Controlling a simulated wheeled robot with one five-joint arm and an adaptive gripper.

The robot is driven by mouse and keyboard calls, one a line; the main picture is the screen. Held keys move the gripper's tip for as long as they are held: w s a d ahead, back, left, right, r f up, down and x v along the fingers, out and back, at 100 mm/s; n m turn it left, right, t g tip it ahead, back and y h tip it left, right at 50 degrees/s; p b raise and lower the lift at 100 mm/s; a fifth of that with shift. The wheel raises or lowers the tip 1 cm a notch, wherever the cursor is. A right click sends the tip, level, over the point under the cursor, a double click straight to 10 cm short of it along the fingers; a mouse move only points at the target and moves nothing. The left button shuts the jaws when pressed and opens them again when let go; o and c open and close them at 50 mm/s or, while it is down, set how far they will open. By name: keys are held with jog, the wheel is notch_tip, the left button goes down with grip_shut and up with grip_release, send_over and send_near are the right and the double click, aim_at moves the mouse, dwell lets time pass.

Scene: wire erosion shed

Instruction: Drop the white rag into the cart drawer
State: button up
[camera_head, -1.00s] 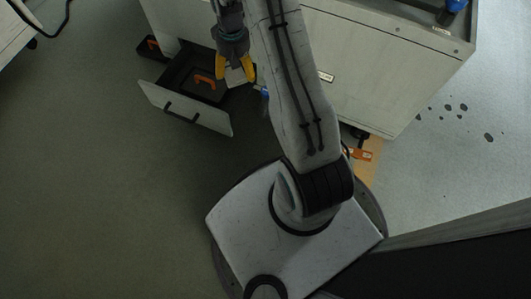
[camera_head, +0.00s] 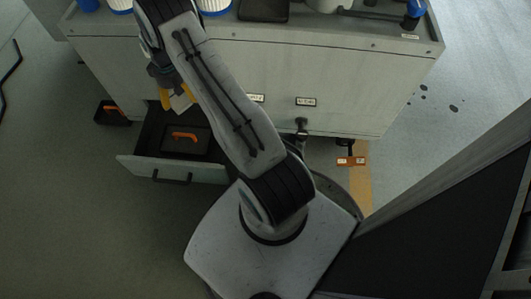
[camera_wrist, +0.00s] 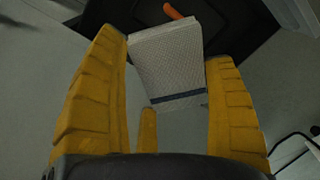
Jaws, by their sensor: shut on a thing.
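The white rag (camera_wrist: 166,55), a pale folded cloth with a dark blue stripe, is held between the yellow fingers of my gripper (camera_wrist: 168,95) in the wrist view. In the head view the rag (camera_head: 181,103) shows as a small pale patch at my gripper (camera_head: 178,98), which is partly hidden by my arm. The cart drawer (camera_head: 140,168) is pulled open at the cart's lower left. A black case with an orange handle (camera_head: 185,136) lies inside it. My gripper appears above the drawer's back part, near the cart front; its height is hard to tell.
The grey cart (camera_head: 345,75) carries blue-and-white containers (camera_head: 214,7) and a dark tray (camera_head: 263,10) on top. A small black bin (camera_head: 110,113) stands left of the drawer. A dark panel (camera_head: 440,220) fills the right. The floor in front of the drawer is clear.

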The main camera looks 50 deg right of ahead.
jog(key=shift+w+n, duration=0.3)
jog(key=shift+w, duration=0.45)
jog(key=shift+w+d+n, duration=0.1)
jog(key=shift+w+n, duration=0.15)
jog(key=shift+n, duration=0.05)
jog(key=shift+f, duration=0.15)
notch_tip(320, 180, down, 6)
jog(key=b, duration=0.3)
jog(key=shift+r+b, duration=0.2)
jog(key=shift+b, duration=0.15)
jog(key=o, duration=1.1)
jog(key=shift+c, duration=0.2)
